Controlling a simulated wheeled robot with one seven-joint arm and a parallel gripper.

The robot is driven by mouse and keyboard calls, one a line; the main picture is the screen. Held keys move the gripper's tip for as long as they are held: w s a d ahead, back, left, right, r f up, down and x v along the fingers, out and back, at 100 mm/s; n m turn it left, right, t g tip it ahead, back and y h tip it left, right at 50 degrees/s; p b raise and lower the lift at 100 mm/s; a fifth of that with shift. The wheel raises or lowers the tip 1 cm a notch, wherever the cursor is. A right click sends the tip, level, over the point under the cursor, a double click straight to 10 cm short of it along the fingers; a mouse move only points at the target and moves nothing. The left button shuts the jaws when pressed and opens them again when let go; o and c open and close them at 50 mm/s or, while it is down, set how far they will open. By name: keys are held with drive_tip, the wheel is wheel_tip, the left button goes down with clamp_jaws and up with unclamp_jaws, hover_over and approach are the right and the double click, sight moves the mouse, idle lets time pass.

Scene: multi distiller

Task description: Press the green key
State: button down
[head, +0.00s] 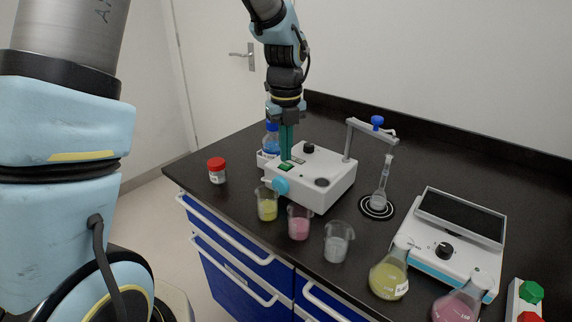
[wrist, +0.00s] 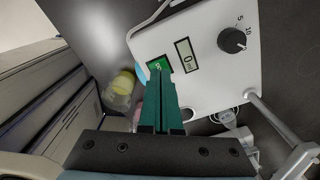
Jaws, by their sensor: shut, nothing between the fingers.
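The green key (wrist: 158,63) is a small rectangle on the top of a white device, beside a small display (wrist: 187,56). In the head view the green key (head: 285,167) shows just under my fingertips. My gripper (head: 286,156) points down over it, with its teal fingers shut and empty. In the wrist view the fingertips (wrist: 162,72) overlap the lower edge of the key and hide part of it. I cannot tell whether they touch it. The white device (head: 325,172) also bears a dark knob (head: 308,148).
Beakers with yellow (head: 267,209), pink (head: 299,228) and clear contents (head: 337,249) stand before the device. A red-capped jar (head: 217,172) is left of it; a blue bottle (head: 271,141) is behind my gripper. A stand arm (head: 371,131) rises at the device's right.

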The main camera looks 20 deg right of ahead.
sight(286, 165)
drive_tip(key=shift+f+b, duration=0.3)
drive_tip(key=shift+f, duration=0.4)
wheel_tip(286, 165, up, 7)
drive_tip(key=p, duration=0.6)
drive_tip(key=shift+p, duration=0.3)
